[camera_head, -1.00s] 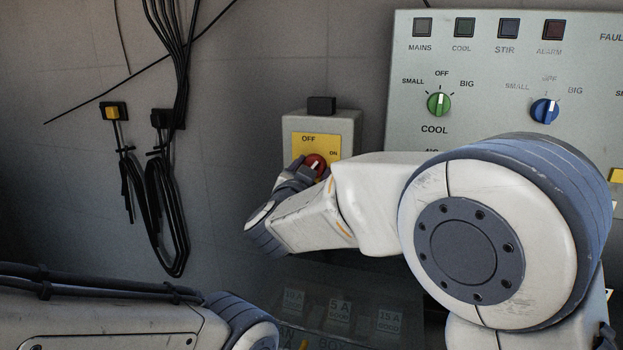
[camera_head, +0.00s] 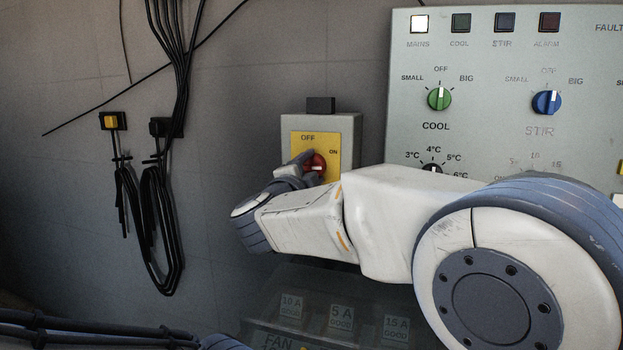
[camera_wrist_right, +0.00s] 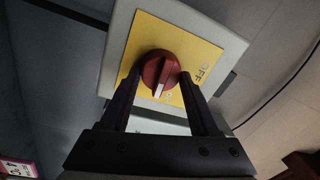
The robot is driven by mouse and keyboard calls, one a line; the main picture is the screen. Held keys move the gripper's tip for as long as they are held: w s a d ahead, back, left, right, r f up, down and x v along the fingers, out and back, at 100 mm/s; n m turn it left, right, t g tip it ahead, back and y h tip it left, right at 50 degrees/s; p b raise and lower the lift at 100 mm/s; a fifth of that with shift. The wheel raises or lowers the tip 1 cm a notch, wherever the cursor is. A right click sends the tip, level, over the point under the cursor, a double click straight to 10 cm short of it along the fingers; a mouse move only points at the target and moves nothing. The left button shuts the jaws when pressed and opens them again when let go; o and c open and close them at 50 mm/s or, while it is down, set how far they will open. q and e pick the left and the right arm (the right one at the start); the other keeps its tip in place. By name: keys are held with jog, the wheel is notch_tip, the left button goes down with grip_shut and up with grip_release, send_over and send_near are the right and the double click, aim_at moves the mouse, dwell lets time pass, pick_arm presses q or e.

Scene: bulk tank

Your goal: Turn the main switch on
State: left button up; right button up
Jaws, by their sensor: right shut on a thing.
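The main switch is a grey box (camera_head: 348,135) on the wall with a yellow plate (camera_head: 328,143) marked OFF and ON. Its red knob (camera_head: 317,170) has a white mark, which lies roughly sideways toward the ON side in the head view. In the right wrist view, the fingers of my right gripper (camera_wrist_right: 160,78) are shut on the red knob (camera_wrist_right: 152,66), one finger on each side. The white mark there points away from the OFF word. The MAINS lamp (camera_head: 419,23) on the panel is lit white. My left gripper is not in view.
The control panel (camera_head: 580,50) stands to the right, with a green COOL knob (camera_head: 439,99) and a blue STIR knob (camera_head: 547,102). Black cables (camera_head: 165,230) hang on the wall at left. A fuse tray (camera_head: 360,310) lies below the switch.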

jog(key=shift+f+m+b, duration=0.15)
jog(key=shift+m+b, duration=0.15)
jog(key=shift+m, duration=0.3)
jog(key=o, duration=1.4)
jog(key=shift+c, duration=0.2)
jog(key=v, duration=1)
jog(key=shift+s+p, duration=0.25)
jog(key=shift+p, duration=0.2)
jog(key=shift+a, duration=0.1)
